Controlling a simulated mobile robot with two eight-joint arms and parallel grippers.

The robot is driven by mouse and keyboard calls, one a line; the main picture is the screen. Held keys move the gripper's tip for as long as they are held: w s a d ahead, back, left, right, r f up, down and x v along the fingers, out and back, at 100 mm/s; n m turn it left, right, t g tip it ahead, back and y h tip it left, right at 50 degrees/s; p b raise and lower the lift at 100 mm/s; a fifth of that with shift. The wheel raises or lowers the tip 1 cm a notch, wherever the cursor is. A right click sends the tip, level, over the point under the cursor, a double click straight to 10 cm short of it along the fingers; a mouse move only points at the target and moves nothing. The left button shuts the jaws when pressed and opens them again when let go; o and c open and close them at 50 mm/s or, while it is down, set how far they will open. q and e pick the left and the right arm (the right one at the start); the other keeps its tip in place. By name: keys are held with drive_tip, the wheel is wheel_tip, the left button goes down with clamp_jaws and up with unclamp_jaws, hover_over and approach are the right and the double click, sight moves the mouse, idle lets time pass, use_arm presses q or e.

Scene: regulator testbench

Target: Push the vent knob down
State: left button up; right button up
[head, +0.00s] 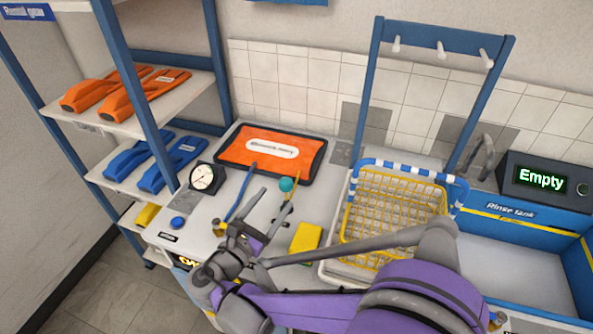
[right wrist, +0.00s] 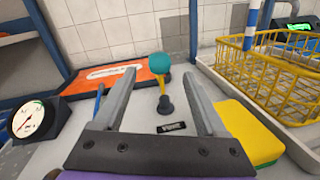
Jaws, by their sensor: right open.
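The vent knob is a teal ball (head: 286,184) on a thin yellow stem with a dark base, standing on the bench top. It also shows in the right wrist view (right wrist: 160,63), upright, between the two fingertips in the picture. My right gripper (head: 277,200) is open and empty, its fingers pointing toward the knob. In the right wrist view the gripper (right wrist: 160,76) has one finger on each side of the stem; I cannot tell whether they reach it. In the head view the fingers partly cover the stem. My left gripper is not in view.
An orange tray (head: 240,148) is behind. A yellow block (head: 306,238) and yellow wire basket (head: 350,215) are to the right, then the rinse tank (head: 530,215).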

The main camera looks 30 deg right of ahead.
drive_tip(key=x, duration=1)
drive_tip(key=shift+w, duration=0.15)
drive_tip(key=shift+c, duration=0.2)
clamp_jaws()
idle(0.9)
